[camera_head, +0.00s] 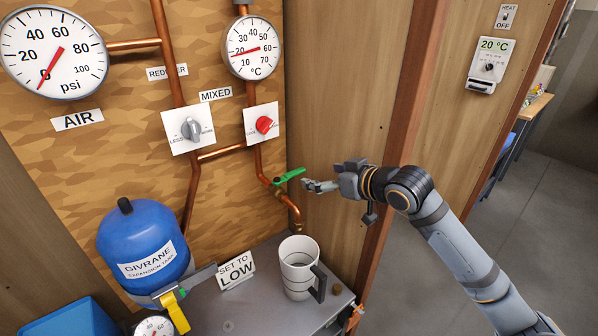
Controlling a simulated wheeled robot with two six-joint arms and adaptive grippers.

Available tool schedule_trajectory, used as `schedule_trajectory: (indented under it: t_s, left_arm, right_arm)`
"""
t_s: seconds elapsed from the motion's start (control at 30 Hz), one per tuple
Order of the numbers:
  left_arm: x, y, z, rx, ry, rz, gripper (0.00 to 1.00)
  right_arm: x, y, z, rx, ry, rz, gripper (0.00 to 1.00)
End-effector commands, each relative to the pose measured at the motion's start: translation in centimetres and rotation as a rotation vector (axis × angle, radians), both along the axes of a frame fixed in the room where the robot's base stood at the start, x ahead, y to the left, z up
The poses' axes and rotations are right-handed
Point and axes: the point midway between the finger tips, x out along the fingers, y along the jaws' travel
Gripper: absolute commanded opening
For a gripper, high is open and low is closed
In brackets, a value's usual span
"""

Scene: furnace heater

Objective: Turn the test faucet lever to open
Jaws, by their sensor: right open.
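The green faucet lever (290,175) sits on the copper pipe at the right of the plywood panel, above the white mug. It slants up to the right from its brass valve (279,192). My right gripper (308,186) is just right of the lever's free end, its fingers pointing left towards it. The gripper is open and appears empty. Whether a fingertip touches the lever is too small to tell. The white mug (298,272) with a dark handle stands on the grey top below the pipe's outlet. My left gripper is not in view.
A red knob (264,125) and a grey knob (192,129) are on the panel above. A blue expansion tank (142,240) and a yellow lever (174,311) are at the lower left. A wooden wall stands close behind my right gripper. Open floor lies to the right.

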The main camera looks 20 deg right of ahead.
Motion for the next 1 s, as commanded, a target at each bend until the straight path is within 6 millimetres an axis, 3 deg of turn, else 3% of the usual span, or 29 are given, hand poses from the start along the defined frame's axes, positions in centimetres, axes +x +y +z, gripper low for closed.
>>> schedule_trajectory:
  t_s: [0.33,0.7,1.0]
  left_arm:
    - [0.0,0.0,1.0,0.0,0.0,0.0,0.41]
    - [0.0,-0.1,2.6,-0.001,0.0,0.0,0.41]
    - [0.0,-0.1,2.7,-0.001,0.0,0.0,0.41]
  right_arm:
    - [2.5,1.1,-1.0,0.01,0.003,0.0,0.88]
    - [8.1,2.9,-3.5,0.002,0.003,-0.002,0.88]
    - [9.1,3.3,-4.2,-0.002,0.003,-0.002,0.88]
